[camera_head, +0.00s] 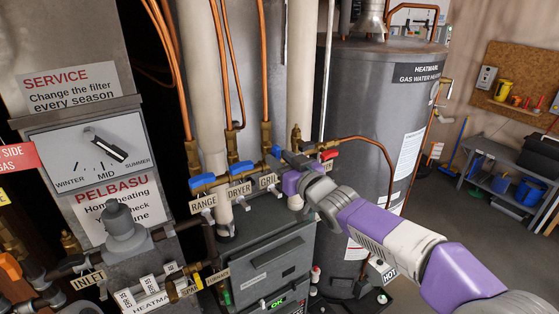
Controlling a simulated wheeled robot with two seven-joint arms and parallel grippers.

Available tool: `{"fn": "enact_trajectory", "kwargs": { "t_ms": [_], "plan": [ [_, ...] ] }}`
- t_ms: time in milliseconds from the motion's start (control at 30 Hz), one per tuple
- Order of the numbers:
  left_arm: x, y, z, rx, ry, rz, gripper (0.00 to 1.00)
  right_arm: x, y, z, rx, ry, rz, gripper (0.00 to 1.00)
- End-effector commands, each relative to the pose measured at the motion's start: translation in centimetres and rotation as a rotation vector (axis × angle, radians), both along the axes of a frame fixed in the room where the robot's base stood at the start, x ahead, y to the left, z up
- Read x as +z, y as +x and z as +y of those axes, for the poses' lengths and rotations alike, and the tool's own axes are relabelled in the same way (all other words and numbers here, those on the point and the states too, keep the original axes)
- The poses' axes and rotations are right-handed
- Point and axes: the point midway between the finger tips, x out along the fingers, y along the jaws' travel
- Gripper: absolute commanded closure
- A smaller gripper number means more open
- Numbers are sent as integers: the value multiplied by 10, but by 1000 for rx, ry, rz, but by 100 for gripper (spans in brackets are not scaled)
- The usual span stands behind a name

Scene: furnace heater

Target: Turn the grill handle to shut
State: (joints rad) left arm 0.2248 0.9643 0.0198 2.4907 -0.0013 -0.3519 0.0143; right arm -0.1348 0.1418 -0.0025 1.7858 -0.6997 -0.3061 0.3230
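The grill valve's blue handle (276,151) sits on the brass gas manifold above the GRILL tag (268,181). Only a small blue part of it shows; the rest is hidden by my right gripper (287,160). My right arm comes in from the lower right, and the gripper's dark fingers are at the handle. I cannot tell whether they touch it or how far apart they are. My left gripper is not in view.
Blue handles for the range (202,180) and dryer (241,167) are on the left, with a red handle (329,155) to the right. A grey water heater (365,100) stands behind. Copper pipes and a grey control box (265,265) crowd the area.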

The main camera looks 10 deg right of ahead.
Motion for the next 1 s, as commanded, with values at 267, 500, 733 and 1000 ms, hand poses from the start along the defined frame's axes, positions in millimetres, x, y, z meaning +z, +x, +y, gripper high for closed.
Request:
{"fn": "enact_trajectory", "kwargs": {
  "t_ms": [267, 500, 733, 1000],
  "plan": [
    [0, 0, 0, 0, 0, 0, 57, 0, 0, 0, 0, 0, 0, 100],
    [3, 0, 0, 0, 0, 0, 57, 1, 0, 0, 0, 21, 9, 100],
    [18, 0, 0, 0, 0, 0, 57, 2, 0, -1, -1, 173, 65, 100],
    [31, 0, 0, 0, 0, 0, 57, 1, 0, -1, -1, 349, 128, 100]
  ]
}}
